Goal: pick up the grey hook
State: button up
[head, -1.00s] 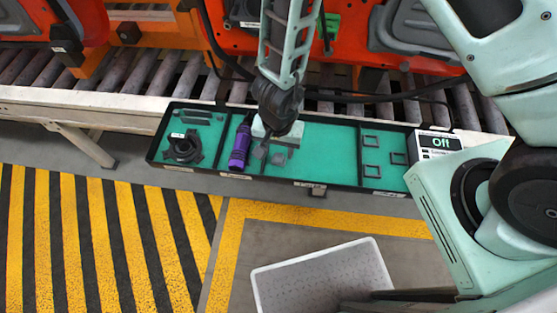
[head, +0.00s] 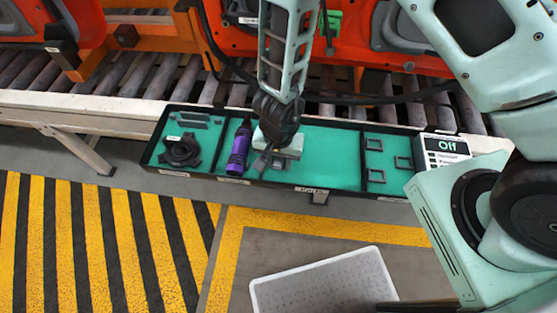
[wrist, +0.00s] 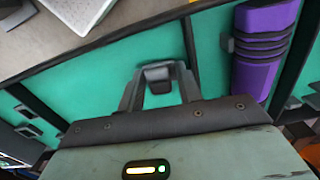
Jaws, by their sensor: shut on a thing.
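A dark grey piece, apparently the grey hook (wrist: 157,73), sits between the two fingers of my gripper (wrist: 158,88) in the wrist view. My gripper is shut on it. Most of the piece is hidden by the fingers, so its hooked shape cannot be made out. In the head view my gripper (head: 268,163) is over the middle compartment of the green-floored black tray (head: 330,192), to the right of a purple cylinder. I cannot tell whether the piece still touches the tray floor.
The purple cylinder (head: 238,150) lies close to my gripper, across a divider. A dark round part (head: 181,151) is in the left compartment, and small square frames (head: 375,160) are on the right. An "Off" box (head: 442,150) stands at the right end. A white bin (head: 322,285) is in front.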

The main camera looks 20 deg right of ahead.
aim_at(279, 160)
notch_tip(279, 160, up, 10)
jog(key=p, duration=0.7)
jog(key=o, duration=0.6)
jog(key=c, duration=0.6)
